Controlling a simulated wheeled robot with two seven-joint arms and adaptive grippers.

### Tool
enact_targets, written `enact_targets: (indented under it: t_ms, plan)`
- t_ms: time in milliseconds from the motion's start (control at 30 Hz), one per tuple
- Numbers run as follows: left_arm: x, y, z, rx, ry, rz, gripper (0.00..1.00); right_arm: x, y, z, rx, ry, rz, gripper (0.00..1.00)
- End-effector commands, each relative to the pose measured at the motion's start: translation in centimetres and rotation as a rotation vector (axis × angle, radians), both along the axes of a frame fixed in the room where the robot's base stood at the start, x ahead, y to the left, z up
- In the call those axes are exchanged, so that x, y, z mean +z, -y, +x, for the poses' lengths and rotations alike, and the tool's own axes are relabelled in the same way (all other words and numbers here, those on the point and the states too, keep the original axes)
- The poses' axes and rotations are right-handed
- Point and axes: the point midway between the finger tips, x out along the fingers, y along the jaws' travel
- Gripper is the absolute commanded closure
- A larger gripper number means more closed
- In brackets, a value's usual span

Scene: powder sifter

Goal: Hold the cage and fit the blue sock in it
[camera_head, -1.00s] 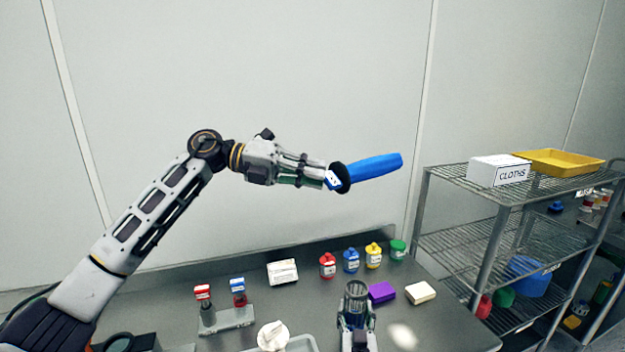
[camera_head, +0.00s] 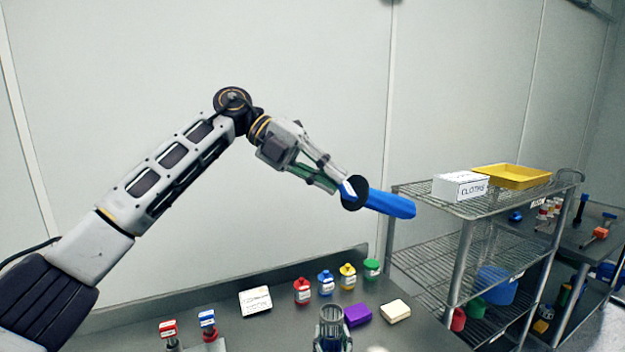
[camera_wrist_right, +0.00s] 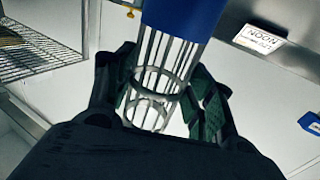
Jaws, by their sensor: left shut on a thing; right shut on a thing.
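My left gripper (camera_head: 342,188) is shut on the blue sock (camera_head: 388,203) at its dark ring-shaped end. The sock sticks out to the right, sloping slightly down, in the air in front of the wall. A white label shows by the ring. My right gripper (camera_wrist_right: 165,105) is shut on the metal cage (camera_wrist_right: 162,60), which has thin bars and rings. In the head view the cage (camera_head: 331,318) stands upright at the lower middle, below the sock and apart from it. In the right wrist view a blue surface overlaps the cage's upper end; I cannot tell whether it touches.
On the bench stand red (camera_head: 302,291), blue (camera_head: 326,283), yellow (camera_head: 347,277) and green-lidded (camera_head: 371,270) jars. A purple block (camera_head: 357,315), a cream block (camera_head: 395,311) and a white card (camera_head: 255,301) lie nearby. A wire shelf (camera_head: 440,249) stands right, carrying a CLOTHS box (camera_head: 460,187) and yellow tray (camera_head: 511,177).

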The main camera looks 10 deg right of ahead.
Motion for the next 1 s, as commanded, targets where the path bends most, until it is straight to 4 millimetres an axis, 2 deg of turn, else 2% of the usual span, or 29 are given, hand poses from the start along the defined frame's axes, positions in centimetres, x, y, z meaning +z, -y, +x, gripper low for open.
enact_targets:
  t_ms: [267,567,767,1000]
  plan:
    - [-0.4,2.4,-0.5,-0.035,-0.035,0.120,1.00,0.0,0.0,0.0,-0.001,0.000,0.000,0.73]
    - [-2.1,4.4,-0.3,-0.013,-0.082,0.266,1.00,0.0,0.0,0.0,0.000,0.000,0.000,0.73]
    - [-4.2,5.5,0.5,0.086,-0.140,0.386,1.00,0.0,0.0,0.0,-0.001,0.000,0.000,0.73]
    - [-6.5,5.5,1.9,0.254,-0.223,0.481,1.00,0.0,0.0,0.0,-0.001,0.000,0.000,0.73]
